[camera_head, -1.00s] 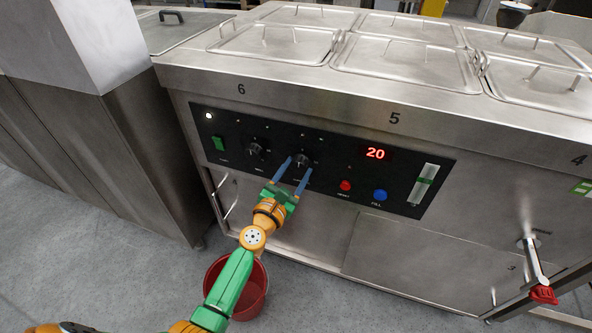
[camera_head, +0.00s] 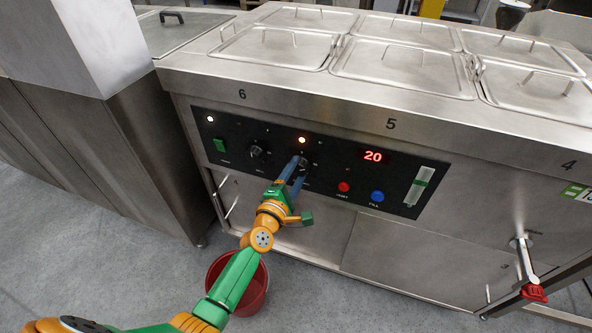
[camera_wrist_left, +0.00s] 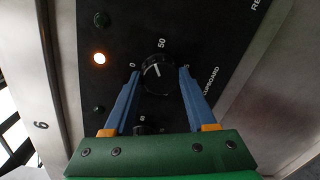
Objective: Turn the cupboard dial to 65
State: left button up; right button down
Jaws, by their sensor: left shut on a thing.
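The cupboard dial (camera_wrist_left: 158,80) is a round black knob on the black control panel (camera_head: 233,148). In the wrist view a "CUPBOARD" label runs beside it, with 0 and 50 marks around it. Its white pointer line sits between 0 and 50; I cannot read an exact value. My left gripper (camera_wrist_left: 160,72) has its blue fingers on either side of the knob and is shut on it. In the head view the left gripper (camera_head: 299,165) partly hides the dial (camera_head: 304,160). My right gripper is not in view.
An amber lamp (camera_head: 302,140) glows above the dial. Another knob (camera_head: 257,151) and a green switch (camera_head: 219,145) lie to the left. A red display (camera_head: 373,156) reads 20. Red (camera_head: 344,187) and blue (camera_head: 377,197) buttons lie to the right. A red bucket (camera_head: 254,290) stands below.

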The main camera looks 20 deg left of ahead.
pick_arm(q)
jog(key=m+p, duration=0.1)
jog(key=m, duration=0.4)
jog(key=shift+d+y, duration=0.1)
jog(key=shift+y, duration=0.2)
jog(key=m+p, duration=0.1)
jog(key=m, duration=0.4)
jog(key=shift+p, duration=0.35)
jog(key=m+y, duration=0.1)
jog(key=m, duration=0.3)
jog(key=shift+m, duration=0.3)
jog(key=m, duration=0.4)
jog(key=shift+f, duration=0.15)
jog(key=shift+m, duration=0.4)
jog(key=o, duration=1.4)
